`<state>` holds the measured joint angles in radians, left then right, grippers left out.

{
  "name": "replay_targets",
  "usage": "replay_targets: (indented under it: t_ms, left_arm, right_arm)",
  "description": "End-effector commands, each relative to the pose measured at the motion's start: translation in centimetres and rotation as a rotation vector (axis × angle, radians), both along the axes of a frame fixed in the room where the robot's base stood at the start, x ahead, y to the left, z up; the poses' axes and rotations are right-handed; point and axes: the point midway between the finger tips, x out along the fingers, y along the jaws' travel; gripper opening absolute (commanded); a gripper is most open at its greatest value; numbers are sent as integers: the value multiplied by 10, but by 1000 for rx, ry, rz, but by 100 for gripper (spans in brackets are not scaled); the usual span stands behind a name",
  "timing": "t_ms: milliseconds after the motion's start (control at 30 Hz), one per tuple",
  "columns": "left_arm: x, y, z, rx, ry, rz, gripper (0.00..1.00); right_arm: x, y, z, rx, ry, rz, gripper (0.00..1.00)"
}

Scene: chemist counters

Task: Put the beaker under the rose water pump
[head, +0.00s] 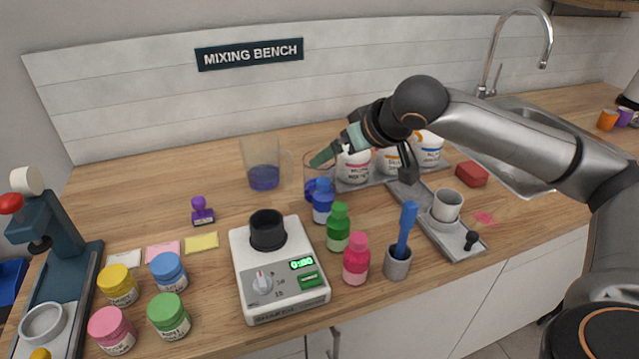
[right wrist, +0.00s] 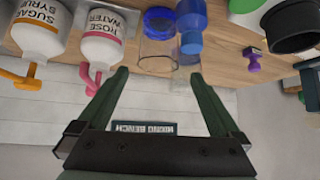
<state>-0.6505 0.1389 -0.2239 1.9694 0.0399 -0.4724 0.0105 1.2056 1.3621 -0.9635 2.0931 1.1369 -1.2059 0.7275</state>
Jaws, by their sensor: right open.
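A clear glass beaker (head: 312,172) with blue at its bottom stands on the bench, left of the rose water bottle (head: 353,168). In the right wrist view the beaker (right wrist: 157,52) appears between my fingertips. My right gripper (head: 322,157) is open at the beaker's upper part; whether a finger touches it I cannot tell. The rose water bottle (right wrist: 100,48), with a pink pump nozzle (right wrist: 94,82), is left of my fingers in the wrist view. My arm partly hides the bottles in the head view. My left gripper is not in view.
A blue bottle (head: 322,205) stands close in front of the beaker. A glass jug (head: 263,165) with blue liquid is to the left. The sugar syrup bottle (right wrist: 38,30) is beside the rose water. Bare bench lies left of the jug.

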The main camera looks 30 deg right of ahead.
Motion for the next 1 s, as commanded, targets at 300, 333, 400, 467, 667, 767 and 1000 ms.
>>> replay_targets:
  t_ms: [300, 333, 400, 467, 667, 767, 1000]
  left_arm:
    - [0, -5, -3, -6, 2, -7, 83]
    - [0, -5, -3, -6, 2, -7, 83]
    - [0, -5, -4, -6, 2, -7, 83]
    - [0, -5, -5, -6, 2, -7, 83]
    - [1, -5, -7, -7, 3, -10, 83]
    - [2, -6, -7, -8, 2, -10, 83]
    - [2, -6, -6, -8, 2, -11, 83]
  right_arm:
    - [30, 1, -31, -3, 0, 1, 100]
    - [31, 1, -32, -3, 1, 1, 100]
    - [35, 1, -36, -2, 0, 2, 100]
    - [41, 1, -43, -2, 1, 2, 100]
    - [61, 0, -64, -1, 1, 3, 100]
    - [66, 0, -69, -2, 0, 2, 100]
    - [66, 0, -69, -3, 0, 1, 99]
